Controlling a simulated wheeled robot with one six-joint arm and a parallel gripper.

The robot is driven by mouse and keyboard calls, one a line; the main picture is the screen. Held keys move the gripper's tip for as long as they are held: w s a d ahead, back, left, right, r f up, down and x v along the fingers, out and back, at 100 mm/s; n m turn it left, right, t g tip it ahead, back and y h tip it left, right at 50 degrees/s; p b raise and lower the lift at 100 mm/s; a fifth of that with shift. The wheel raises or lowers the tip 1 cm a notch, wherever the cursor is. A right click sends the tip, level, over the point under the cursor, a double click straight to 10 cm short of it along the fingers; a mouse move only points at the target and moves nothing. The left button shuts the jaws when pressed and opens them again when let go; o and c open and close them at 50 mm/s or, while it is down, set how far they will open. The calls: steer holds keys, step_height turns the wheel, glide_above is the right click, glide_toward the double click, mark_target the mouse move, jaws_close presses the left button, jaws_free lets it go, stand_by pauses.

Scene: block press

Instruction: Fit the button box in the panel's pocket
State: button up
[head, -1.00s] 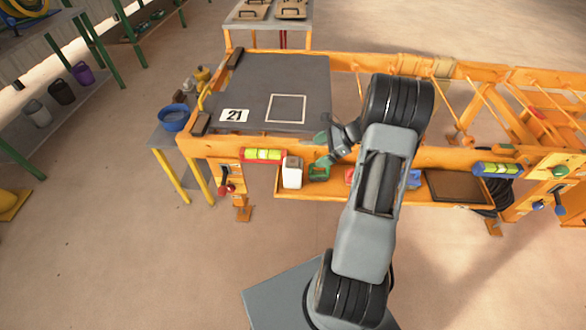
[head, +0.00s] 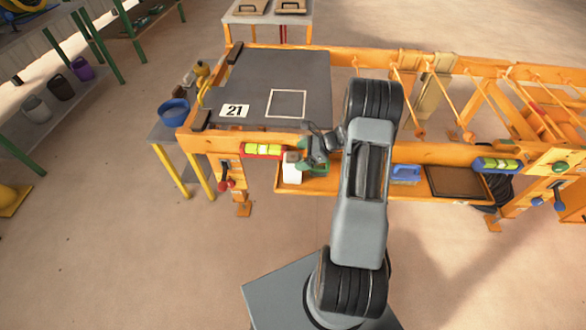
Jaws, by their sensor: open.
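A small white box (head: 291,174) with a darker spot on top stands on the orange shelf at the front of the bench, and may be the button box. My gripper (head: 303,155) is open beside and over its upper right side. It partly hides the box, and I cannot tell whether they touch. A dark panel (head: 240,75) lies on the bench top, with a white square outline (head: 287,117) and a "21" label (head: 234,111). I cannot make out whether the outline is a pocket.
A red and yellow-green level (head: 262,150) is fixed left of the box. A green item sits under my gripper. Right along the shelf are a blue-handled tool (head: 405,173) and a dark tray (head: 455,184). A blue bowl (head: 173,110) stands on a side table.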

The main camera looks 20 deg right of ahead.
steer(key=x, duration=0.4)
steer(key=c, duration=1.7)
